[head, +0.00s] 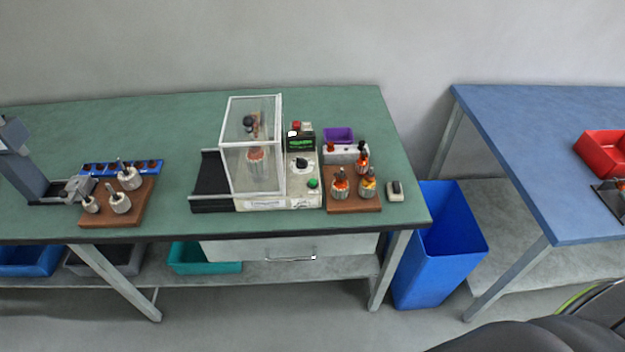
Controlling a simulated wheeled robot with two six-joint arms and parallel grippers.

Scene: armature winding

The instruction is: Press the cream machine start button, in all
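The cream machine (250,204) stands in the middle of the green bench, with a clear framed guard (280,150) over its winding area. The guard looks closed, and an armature (256,160) shows inside it. A round green button (313,183), which looks like the start button, sits on the machine's right front panel. A black knob (301,162) is behind it, and a small box with a lit green display (299,144) and a red button (296,125) stands further back. Neither of my grippers is in view, and nothing touches the green button.
Wooden boards with armatures stand left (142,207) and right (352,204) of the machine. A small black-topped block (395,191) lies near the bench's right end. A blue bin (430,260) stands between this bench and the blue table (520,150). The bench front before the machine is clear.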

